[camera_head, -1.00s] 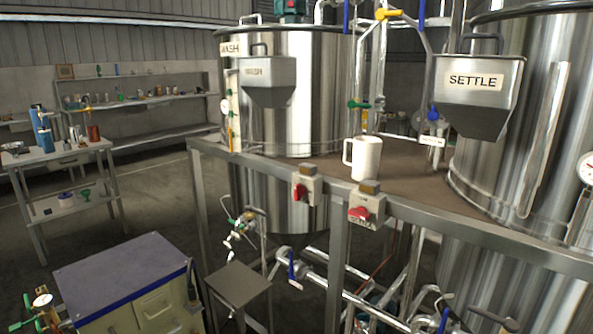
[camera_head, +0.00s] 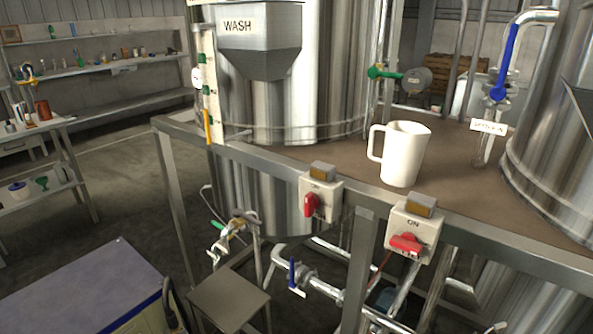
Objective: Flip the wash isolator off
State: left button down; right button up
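Two grey isolator boxes with red rotary handles are fixed to the front rail of the platform. The left isolator (camera_head: 321,197) is below and right of the tank hopper labelled WASH (camera_head: 259,42); its red handle (camera_head: 311,205) stands upright. The right isolator (camera_head: 412,231) has its red handle (camera_head: 406,243) lying roughly crosswise, with ON printed above it. Neither box shows a readable tank name, so I cannot tell from lettering which is the wash one. Neither of my grippers is in view.
A white mug (camera_head: 401,153) stands on the brown platform top (camera_head: 310,160) behind the isolators. A grey stool (camera_head: 229,298) and a blue-topped cabinet (camera_head: 80,292) stand below at left. Pipes and a blue-handled valve (camera_head: 292,275) run under the rail.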

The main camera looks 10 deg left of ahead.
aim_at(313, 202)
jog(key=i+j+z, duration=0.25)
jog(key=i+j, duration=0.5)
